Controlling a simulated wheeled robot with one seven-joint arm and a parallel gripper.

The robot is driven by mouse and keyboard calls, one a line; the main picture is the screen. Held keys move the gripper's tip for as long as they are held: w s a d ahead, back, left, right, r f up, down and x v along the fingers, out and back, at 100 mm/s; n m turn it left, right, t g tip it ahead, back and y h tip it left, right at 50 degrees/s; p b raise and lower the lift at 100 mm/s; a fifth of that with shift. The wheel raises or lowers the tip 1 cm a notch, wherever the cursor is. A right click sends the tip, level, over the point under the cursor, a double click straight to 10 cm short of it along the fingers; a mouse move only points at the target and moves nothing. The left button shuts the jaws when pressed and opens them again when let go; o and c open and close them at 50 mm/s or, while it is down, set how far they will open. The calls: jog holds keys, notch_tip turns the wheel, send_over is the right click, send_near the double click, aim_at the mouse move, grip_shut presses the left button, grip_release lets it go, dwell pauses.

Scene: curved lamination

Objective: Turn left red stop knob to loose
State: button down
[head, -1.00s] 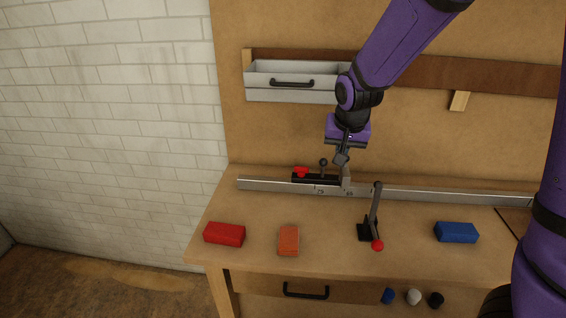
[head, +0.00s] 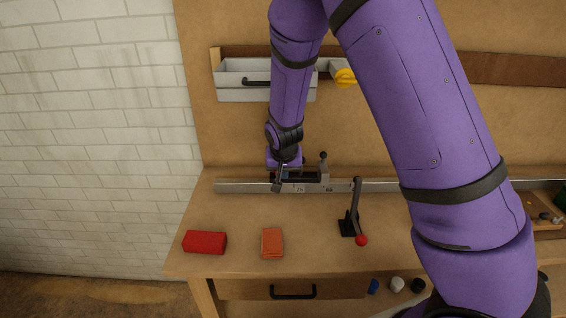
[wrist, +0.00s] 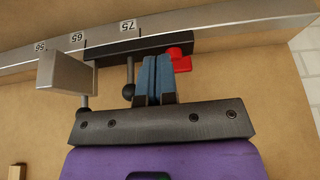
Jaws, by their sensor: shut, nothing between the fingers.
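The red stop knob (wrist: 180,58) sits at the right end of a black stop block (wrist: 195,42) on the metal rail in the wrist view. My gripper (wrist: 155,58) is shut and empty, its blue-grey fingertips close together just left of the red knob in that view. I cannot tell whether they touch the block. In the head view my gripper (head: 279,185) is at the left part of the stop block (head: 302,177), and my arm hides the red knob there.
A black ball-topped lever (wrist: 129,90) and a grey metal stop plate (wrist: 67,82) stand beside the fingers. The rail (head: 240,187) runs along the bench (head: 320,235). A red-knobbed lever (head: 355,205), a red block (head: 205,242) and an orange block (head: 272,243) stand nearer the front.

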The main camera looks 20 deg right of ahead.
jog(key=w, duration=0.1)
jog(key=w+d+f, duration=0.1)
jog(key=w, duration=0.2)
jog(key=shift+w+d+f, duration=0.25)
jog(key=shift+f, duration=0.1)
jog(key=shift+d, duration=0.1)
